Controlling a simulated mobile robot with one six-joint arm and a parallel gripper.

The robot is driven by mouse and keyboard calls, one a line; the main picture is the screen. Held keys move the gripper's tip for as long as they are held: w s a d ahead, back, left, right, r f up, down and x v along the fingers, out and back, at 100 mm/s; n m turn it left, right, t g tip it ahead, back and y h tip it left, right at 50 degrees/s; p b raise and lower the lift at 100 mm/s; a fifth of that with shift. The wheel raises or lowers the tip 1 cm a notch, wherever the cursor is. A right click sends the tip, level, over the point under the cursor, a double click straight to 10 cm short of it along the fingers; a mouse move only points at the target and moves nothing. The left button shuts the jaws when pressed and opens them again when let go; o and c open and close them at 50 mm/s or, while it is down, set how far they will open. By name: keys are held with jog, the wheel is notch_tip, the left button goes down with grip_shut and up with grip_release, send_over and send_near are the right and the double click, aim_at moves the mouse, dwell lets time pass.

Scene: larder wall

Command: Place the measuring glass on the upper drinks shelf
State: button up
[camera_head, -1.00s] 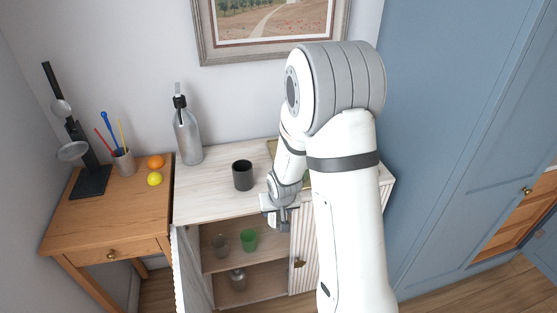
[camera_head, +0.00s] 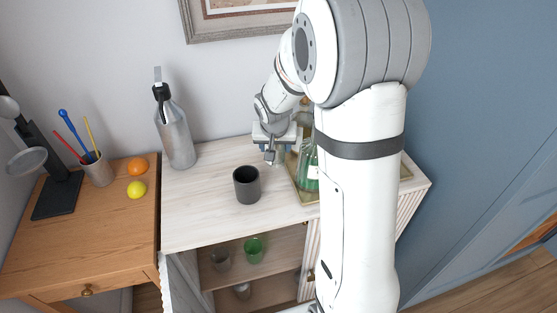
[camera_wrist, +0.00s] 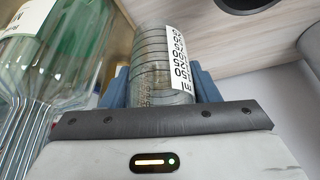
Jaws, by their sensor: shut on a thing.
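The measuring glass (camera_wrist: 160,70) is a clear cylinder with dark rings and a white scale with numbers. In the wrist view it sits between the blue jaws of my gripper (camera_wrist: 164,88), which are shut on it. In the head view my gripper (camera_head: 274,148) is above the pale cabinet top, left of a tray; the glass shows only partly below it. I cannot tell whether its base touches the surface. The upper drinks shelf (camera_head: 284,248) is inside the open cabinet below, with a grey glass (camera_head: 221,259) and a green glass (camera_head: 254,250) on it.
A dark cup (camera_head: 247,186) stands on the cabinet top (camera_head: 205,205). Green bottles (camera_head: 308,168) stand on the tray (camera_head: 309,197), close beside my gripper. A silver siphon (camera_head: 176,135) stands at the back. The cabinet door (camera_head: 171,288) hangs open at left. Shelf room shows right of the green glass.

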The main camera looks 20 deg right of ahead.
aim_at(275, 162)
jog(key=shift+f, duration=3.2)
jog(key=shift+f+b, duration=0.1)
jog(key=shift+b, duration=0.25)
jog(key=o, duration=1.1)
